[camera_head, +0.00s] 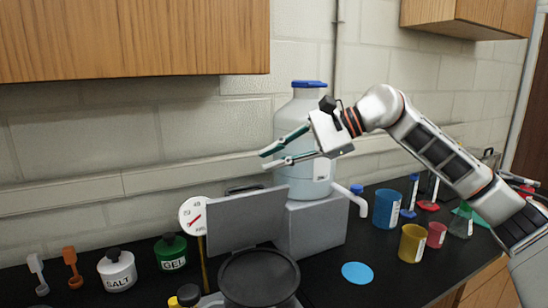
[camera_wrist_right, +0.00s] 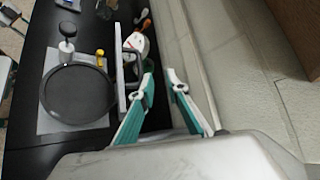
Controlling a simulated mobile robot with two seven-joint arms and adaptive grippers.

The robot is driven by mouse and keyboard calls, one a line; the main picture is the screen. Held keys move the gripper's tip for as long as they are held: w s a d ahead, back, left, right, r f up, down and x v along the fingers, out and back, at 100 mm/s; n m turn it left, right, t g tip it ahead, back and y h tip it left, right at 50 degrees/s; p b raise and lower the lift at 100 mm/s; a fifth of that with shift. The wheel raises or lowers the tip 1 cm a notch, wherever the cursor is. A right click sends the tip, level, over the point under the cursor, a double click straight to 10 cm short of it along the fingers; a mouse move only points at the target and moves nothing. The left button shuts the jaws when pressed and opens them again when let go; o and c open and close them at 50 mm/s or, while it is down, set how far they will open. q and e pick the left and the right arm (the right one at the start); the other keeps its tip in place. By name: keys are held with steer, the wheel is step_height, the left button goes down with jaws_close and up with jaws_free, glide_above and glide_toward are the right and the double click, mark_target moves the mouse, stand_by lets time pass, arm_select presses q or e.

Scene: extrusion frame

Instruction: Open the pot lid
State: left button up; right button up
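The pot (camera_head: 262,282) stands at the bottom centre of the head view, its lower part cut off by the frame edge. Its round dark lid (camera_head: 260,272) lies flat on top. My right gripper (camera_head: 266,160) is in the air, well above and behind the pot, in front of the large bottle. It is open and empty, fingers pointing left. It also shows in the wrist view (camera_wrist_right: 160,72). My left gripper is not in view.
A grey upright panel (camera_head: 235,218) stands just behind the pot, beside a round gauge (camera_head: 193,215). A large bottle (camera_head: 302,115) sits on a grey block (camera_head: 315,225). Salt (camera_head: 118,272) and green (camera_head: 171,253) jars are left; cups (camera_head: 386,208) are right. A wooden cabinet (camera_head: 130,40) hangs upper left.

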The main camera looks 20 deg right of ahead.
steer(key=v, duration=1.2)
steer(key=shift+s, duration=0.1)
